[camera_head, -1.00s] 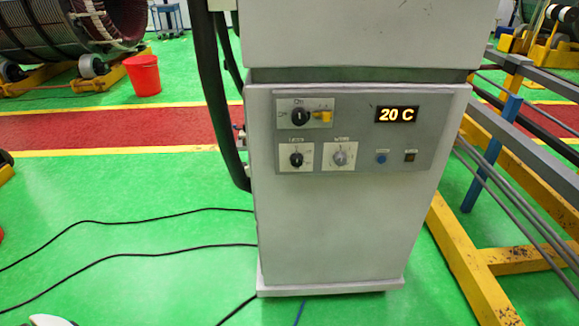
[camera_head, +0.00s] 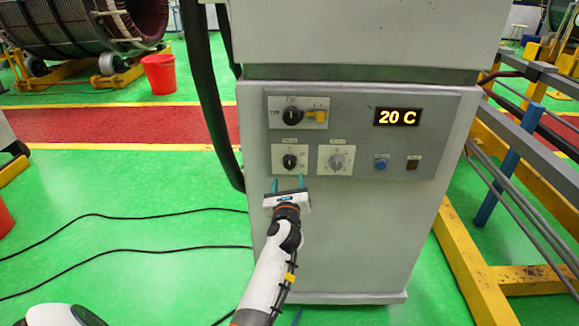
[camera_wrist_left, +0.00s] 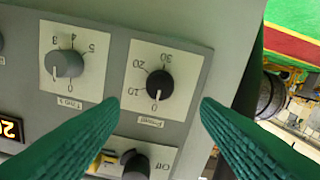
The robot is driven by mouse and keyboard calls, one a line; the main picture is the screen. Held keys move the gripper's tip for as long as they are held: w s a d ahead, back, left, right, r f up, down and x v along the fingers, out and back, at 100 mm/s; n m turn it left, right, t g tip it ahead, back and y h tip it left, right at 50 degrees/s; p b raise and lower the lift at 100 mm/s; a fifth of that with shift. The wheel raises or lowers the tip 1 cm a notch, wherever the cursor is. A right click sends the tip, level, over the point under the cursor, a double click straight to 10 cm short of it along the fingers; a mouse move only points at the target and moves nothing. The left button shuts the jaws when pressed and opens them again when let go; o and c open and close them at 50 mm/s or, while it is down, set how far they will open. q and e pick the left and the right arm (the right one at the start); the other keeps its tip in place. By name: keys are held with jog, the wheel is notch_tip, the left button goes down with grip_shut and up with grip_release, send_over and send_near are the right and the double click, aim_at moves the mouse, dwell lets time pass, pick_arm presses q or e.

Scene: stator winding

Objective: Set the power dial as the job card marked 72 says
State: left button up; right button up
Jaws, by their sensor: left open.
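The power dial (camera_head: 289,161) is a black knob on a white plate at the panel's lower left. In the left wrist view the dial (camera_wrist_left: 160,84) appears upside down, with a scale of tens. Its pale mark seems to point at 0. My left gripper (camera_head: 289,184) is open, just below the dial in the head view. In the wrist view its green fingertips (camera_wrist_left: 160,104) stand apart on either side of the dial plate, with nothing between them. Whether they touch the panel cannot be told. No job card marked 72 shows. My right gripper is out of view.
Beside the power dial is a grey timer dial (camera_head: 336,161). Above are a black selector switch (camera_head: 293,117) with a yellow piece and a display (camera_head: 397,117) reading 20 C. A blue button (camera_head: 380,164) is at right. A black hose (camera_head: 207,90) runs along the cabinet's left side.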

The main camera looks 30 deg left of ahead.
aim_at(289, 165)
pick_arm(q)
jog(key=b+x, duration=0.1)
jog(key=x, duration=0.7)
jog(key=shift+w+a, duration=0.15)
jog(key=shift+w, duration=0.15)
jog(key=c, duration=1)
jog(key=shift+m, duration=0.3)
